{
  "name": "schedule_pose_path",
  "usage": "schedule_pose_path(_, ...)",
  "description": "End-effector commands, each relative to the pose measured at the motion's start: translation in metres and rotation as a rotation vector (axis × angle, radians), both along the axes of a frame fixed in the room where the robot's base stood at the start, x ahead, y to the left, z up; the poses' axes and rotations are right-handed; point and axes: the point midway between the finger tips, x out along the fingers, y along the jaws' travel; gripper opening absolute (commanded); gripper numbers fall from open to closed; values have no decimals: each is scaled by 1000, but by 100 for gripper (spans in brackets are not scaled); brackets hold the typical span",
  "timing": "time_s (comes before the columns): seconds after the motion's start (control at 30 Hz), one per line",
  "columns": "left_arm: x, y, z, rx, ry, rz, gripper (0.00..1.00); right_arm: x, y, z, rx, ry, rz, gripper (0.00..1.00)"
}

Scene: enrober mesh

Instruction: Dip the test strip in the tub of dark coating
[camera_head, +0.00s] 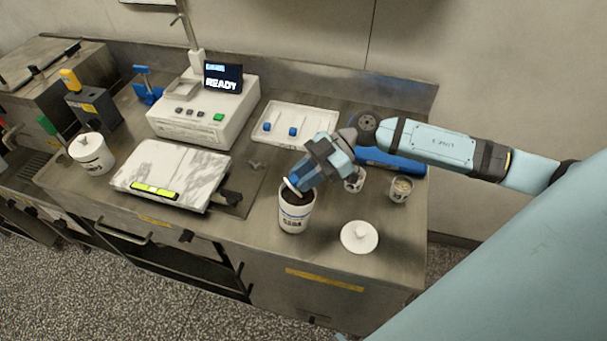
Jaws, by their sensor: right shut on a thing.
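The tub of dark coating (292,219) is a white cup with dark print. It stands upright and open near the front of the bench, with dark stuff showing inside. My right gripper (297,184) is right above its mouth, tilted down to the left, and shut on a small pale thing, likely the test strip (291,187). The strip's lower end is at the tub's opening; I cannot tell whether it touches the coating. A white lid with a knob (359,237) lies on the bench to the right of the tub. My left gripper is not in view.
A white machine with a READY screen (222,77) stands at the back. A marble slab (172,172) lies left of the tub. A white tray (270,137) with blue knobs is behind. Small cups (400,190) stand to the right.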

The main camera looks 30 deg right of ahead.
Motion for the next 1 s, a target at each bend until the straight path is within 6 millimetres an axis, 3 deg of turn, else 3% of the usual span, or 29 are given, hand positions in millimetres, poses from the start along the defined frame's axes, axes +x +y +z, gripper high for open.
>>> schedule_pose_path(0.3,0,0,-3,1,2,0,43,2,2,5,0,-5,1,0)
schedule_pose_path(0.7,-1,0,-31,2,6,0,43,4,33,75,8,-8,2,0)
schedule_pose_path(1.0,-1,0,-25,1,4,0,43,2,41,96,11,-2,0,0)
